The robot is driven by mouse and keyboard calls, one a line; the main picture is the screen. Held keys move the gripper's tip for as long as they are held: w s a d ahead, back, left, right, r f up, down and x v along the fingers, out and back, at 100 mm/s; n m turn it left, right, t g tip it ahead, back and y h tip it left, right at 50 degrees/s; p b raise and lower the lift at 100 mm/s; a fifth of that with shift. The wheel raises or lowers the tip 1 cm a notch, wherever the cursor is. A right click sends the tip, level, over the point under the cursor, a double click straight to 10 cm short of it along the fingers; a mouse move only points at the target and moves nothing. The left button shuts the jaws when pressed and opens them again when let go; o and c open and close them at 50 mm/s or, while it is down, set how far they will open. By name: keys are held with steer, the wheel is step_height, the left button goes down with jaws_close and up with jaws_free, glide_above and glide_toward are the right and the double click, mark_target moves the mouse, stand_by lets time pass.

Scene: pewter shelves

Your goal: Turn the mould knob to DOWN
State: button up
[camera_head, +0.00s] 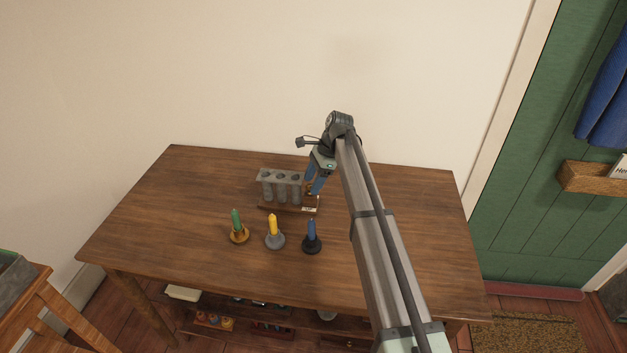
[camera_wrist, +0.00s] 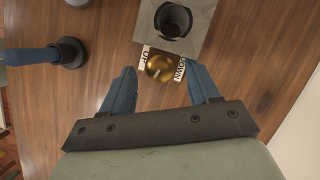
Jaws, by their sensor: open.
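The grey candle mould (camera_head: 282,187), a row of upright tubes on a wooden base, stands on the table. The round brass mould knob (camera_wrist: 160,67) sits at its right end, on a plate marked UP on the left and DOWN on the right in the wrist view. I cannot tell which way the knob points. My gripper (camera_wrist: 162,72) is open, with one blue finger on each side of the knob and visible gaps between. In the head view my gripper (camera_head: 314,186) hangs at the mould's right end and hides most of the knob.
On the wooden table (camera_head: 200,190), in front of the mould, stand a green candle (camera_head: 236,221) in a brass holder, a yellow candle (camera_head: 273,226) in a grey holder and a blue candle (camera_head: 311,231) in a black holder. The right side of the table is clear beneath my arm.

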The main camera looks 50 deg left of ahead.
steer(key=v, duration=1.4)
steer(key=shift+f, duration=0.15)
steer(key=m+t+h, duration=0.1)
steer(key=m+t, duration=0.3)
steer(key=m, duration=0.2)
glide_above(310, 185)
step_height(310, 185, down, 13)
steer(key=shift+r, duration=0.1)
stand_by(1.0)
